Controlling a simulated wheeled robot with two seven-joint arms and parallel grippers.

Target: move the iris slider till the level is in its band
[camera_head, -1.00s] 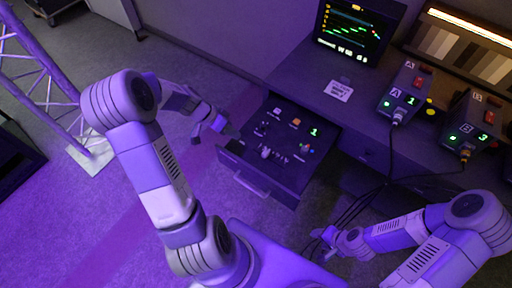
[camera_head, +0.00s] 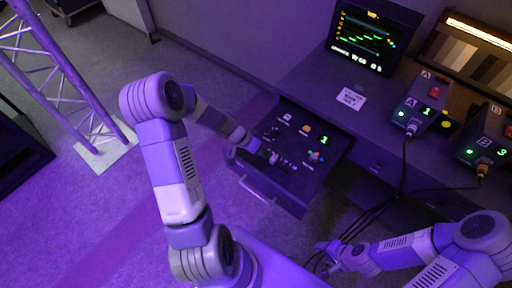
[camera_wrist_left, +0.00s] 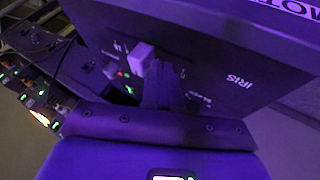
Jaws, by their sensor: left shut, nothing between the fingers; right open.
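The control panel (camera_head: 318,165) lies in a pulled-out drawer. My left gripper (camera_head: 272,157) is over its left part, low among the controls. In the left wrist view my left gripper (camera_wrist_left: 165,78) is shut and empty, its fingers close to the panel face. A pale block-like knob (camera_wrist_left: 140,57) stands beside the fingertips; I cannot tell whether they touch. The word IRIS (camera_wrist_left: 240,80) is printed on the panel near it. The monitor (camera_head: 361,36) shows stepped green and yellow traces; the level's band is too small to read. My right gripper (camera_head: 322,247) is open near the cables.
Box A (camera_head: 414,112) and box B (camera_head: 485,148) stand on the desk at right with cables plugged in. The drawer handle (camera_head: 257,190) juts out in front. A truss (camera_head: 75,85) stands at the left. Open floor lies left of the drawer.

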